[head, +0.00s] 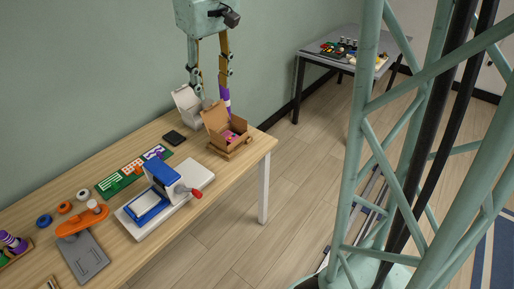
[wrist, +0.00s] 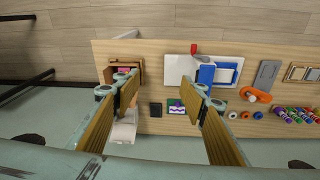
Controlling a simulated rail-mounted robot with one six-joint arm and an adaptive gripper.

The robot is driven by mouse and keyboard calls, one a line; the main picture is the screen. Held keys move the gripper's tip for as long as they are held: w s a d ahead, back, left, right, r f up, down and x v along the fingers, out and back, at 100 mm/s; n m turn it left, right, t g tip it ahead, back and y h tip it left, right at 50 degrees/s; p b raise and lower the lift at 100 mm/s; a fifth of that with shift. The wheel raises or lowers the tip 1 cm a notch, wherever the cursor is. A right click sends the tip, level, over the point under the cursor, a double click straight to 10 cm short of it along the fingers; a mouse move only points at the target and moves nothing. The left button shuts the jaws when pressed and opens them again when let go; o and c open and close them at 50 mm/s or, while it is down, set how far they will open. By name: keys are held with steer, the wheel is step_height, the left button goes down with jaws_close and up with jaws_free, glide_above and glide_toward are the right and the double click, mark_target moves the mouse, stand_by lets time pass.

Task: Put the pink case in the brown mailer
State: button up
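The brown mailer (head: 217,146) stands with its lid up near the right end of the wooden table. The pink case (head: 231,136) lies inside it, low in the box. In the wrist view, the mailer (wrist: 111,73) and a bit of the pink case (wrist: 124,69) show beside my left finger, which hides part of them. My gripper (wrist: 162,84) is open and empty, its two fingers wide apart. In the head view my gripper (head: 211,94) hangs above the back of the table, behind and above the mailer, apart from the case.
A white open box (head: 187,106) stands behind the brown mailer. A dark flat item (head: 174,138), a green board (head: 133,172), a blue and white press (head: 165,195) and an orange tool (head: 82,223) fill the table leftward. A grey table (head: 322,57) stands farther off.

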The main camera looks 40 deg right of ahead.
steer(key=s+a+r, duration=0.1)
steer(key=s+a, duration=0.2)
steer(key=s, duration=0.8)
steer(key=s+a+r+m+t, duration=0.1)
steer(key=s+a+r, duration=0.1)
steer(key=s, duration=0.9)
steer(key=s+a+r+t, duration=0.1)
steer(key=s+a, duration=0.2)
steer(key=s, duration=0.7)
steer(key=shift+s+a+r+m, duration=0.3)
steer(key=shift+s+r, duration=0.05)
steer(key=shift+s, duration=0.05)
